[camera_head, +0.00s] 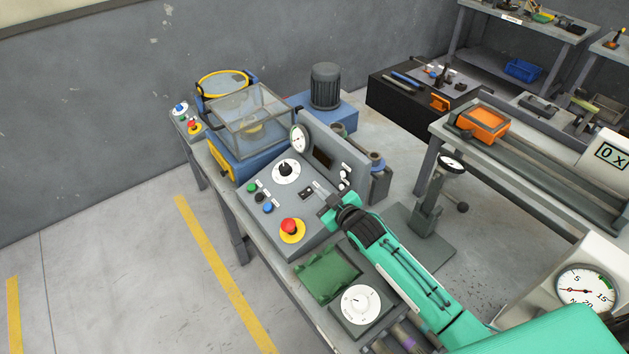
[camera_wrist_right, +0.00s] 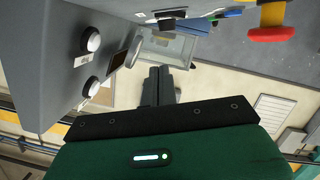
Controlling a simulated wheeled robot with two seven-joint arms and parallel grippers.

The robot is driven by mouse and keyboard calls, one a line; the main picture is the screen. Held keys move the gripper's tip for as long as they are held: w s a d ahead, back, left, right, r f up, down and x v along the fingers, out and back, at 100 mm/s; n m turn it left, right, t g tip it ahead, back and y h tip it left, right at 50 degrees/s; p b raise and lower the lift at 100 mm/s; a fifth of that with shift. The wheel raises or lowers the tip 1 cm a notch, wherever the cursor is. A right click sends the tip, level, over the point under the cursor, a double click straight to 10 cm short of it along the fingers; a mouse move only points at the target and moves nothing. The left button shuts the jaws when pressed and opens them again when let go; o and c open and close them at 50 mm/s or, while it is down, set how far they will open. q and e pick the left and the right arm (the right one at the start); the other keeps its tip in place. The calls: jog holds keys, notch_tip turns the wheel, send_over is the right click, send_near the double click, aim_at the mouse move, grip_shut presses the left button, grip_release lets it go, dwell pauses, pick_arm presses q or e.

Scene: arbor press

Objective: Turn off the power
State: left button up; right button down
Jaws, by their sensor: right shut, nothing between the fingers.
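A grey control panel (camera_head: 262,212) stands on the bench in the head view. It carries a dial knob (camera_head: 286,171), green, black and blue buttons (camera_head: 260,198), a small dark switch (camera_head: 305,192) and a red mushroom button on a yellow base (camera_head: 290,227). White knobs (camera_head: 344,178) sit on the upright panel face; two also show in the right wrist view (camera_wrist_right: 92,38). My right gripper (camera_head: 315,184) is shut and empty, over the panel's right part and close to the upright face. Its fingers (camera_wrist_right: 160,82) show closed in the wrist view. Which control is the power switch is unclear. My left gripper is out of view.
A clear-covered machine (camera_head: 250,115) stands behind the panel, with a second red button (camera_head: 194,127) beyond. A gauge (camera_head: 299,139) rises beside the upright face. A green tray (camera_head: 327,274) and a white dial box (camera_head: 361,305) lie nearer. Floor at left is clear.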

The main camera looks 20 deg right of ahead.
jog(key=p+v, duration=0.1)
jog(key=v, duration=0.2)
jog(key=shift+s+r, duration=0.2)
jog(key=shift+r, duration=0.05)
jog(key=shift+f, duration=0.1)
dwell(0.3)
